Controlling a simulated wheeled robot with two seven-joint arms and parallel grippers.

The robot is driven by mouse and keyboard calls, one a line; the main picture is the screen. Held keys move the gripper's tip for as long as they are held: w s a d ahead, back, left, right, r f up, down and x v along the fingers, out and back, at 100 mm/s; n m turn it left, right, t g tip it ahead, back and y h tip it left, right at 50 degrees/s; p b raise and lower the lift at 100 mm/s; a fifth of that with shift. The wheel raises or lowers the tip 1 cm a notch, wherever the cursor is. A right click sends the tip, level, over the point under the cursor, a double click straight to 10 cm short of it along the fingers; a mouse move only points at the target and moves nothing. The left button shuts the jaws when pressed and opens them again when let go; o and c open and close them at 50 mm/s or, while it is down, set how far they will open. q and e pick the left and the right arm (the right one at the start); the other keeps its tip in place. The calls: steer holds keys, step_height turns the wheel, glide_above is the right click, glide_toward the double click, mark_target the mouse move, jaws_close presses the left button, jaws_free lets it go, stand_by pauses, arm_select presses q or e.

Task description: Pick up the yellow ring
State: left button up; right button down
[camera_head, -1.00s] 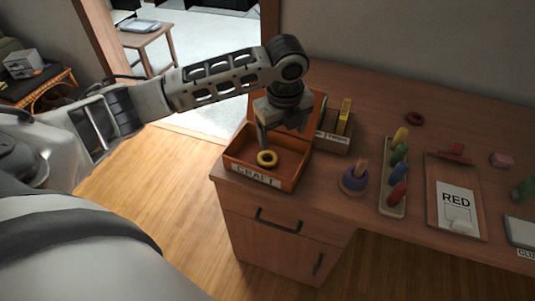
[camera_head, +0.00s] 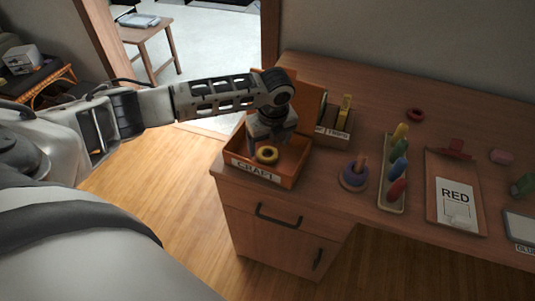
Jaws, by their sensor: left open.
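The yellow ring (camera_head: 267,155) lies flat in the orange box labelled CRAFT (camera_head: 287,180), on the left end of the desk. My left gripper (camera_head: 266,148) points down into the box, right at the ring. It is open, with its fingers close around or just above the ring; whether they touch it I cannot tell. The gripper body hides the box's back part. My right gripper does not show.
A purple ring on a peg (camera_head: 354,176) stands right of the box.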

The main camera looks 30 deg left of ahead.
mark_target(267, 157)
arm_select(q)
steer(key=shift+w+a+f, duration=0.1)
steer(key=shift+a+f, duration=0.1)
steer(key=shift+f, duration=0.75)
steer(key=shift+w+a+f, duration=0.1)
steer(key=shift+a+f, duration=0.05)
steer(key=shift+f, duration=0.8)
steer(key=c, duration=1)
steer(key=shift+r, duration=0.1)
steer(key=shift+c, duration=0.2)
